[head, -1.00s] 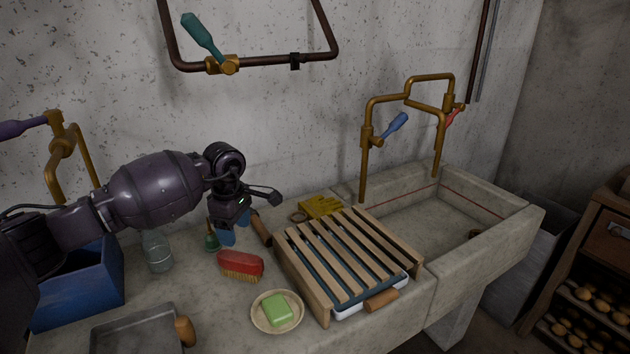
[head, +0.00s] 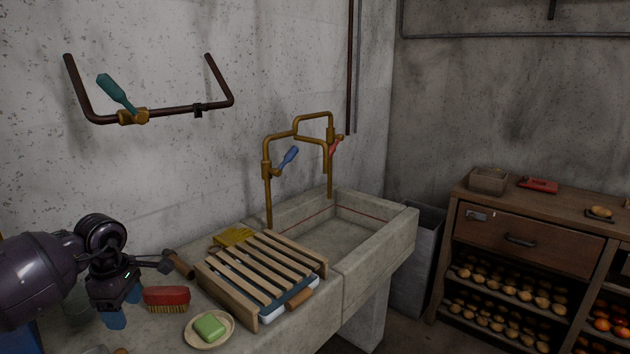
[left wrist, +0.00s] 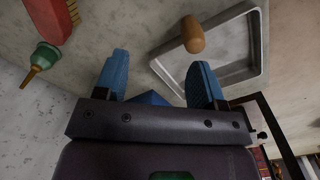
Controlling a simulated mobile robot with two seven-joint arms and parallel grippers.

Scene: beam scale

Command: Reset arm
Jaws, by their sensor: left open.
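My left gripper (head: 122,308) is at the lower left of the head view, its arm coming in from the left edge. Its two blue fingers point down over the stone counter, left of the red brush (head: 166,298). In the left wrist view the blue fingers (left wrist: 160,85) are spread apart with nothing between them. My right gripper is not in either view.
A wooden slatted rack (head: 262,272) and a green soap on a dish (head: 209,327) lie on the counter. A stone sink (head: 378,232) with brass taps is beyond. A grey metal tray (left wrist: 258,62) shows in the wrist view. A wooden cabinet (head: 520,238) stands right.

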